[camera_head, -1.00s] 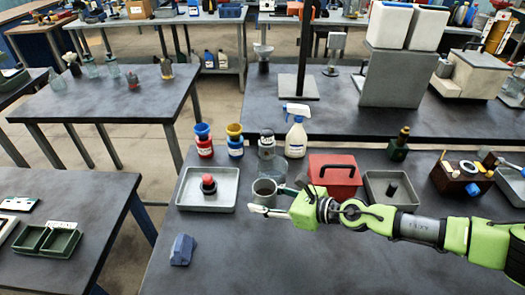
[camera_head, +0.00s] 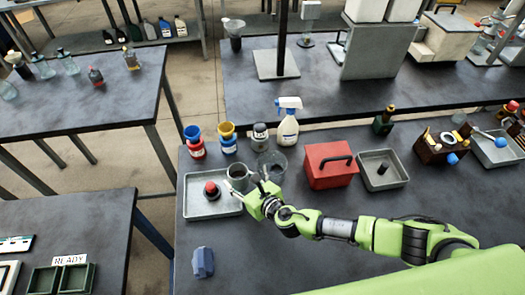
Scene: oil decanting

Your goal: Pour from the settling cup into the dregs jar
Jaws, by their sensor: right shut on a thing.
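A grey metal cup (camera_head: 238,178), which I take for the settling cup, stands out at the right edge of the tray with the red-capped item. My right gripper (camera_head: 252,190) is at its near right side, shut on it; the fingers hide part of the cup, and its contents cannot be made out. A clear glass jar (camera_head: 272,164), probably the dregs jar, stands on the table just right of and behind the cup, apart from the gripper. I cannot tell how high the cup is above the table. My left gripper is out of view.
The grey tray (camera_head: 193,205) holds a red-capped item (camera_head: 211,190). A red box (camera_head: 328,168) stands right.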

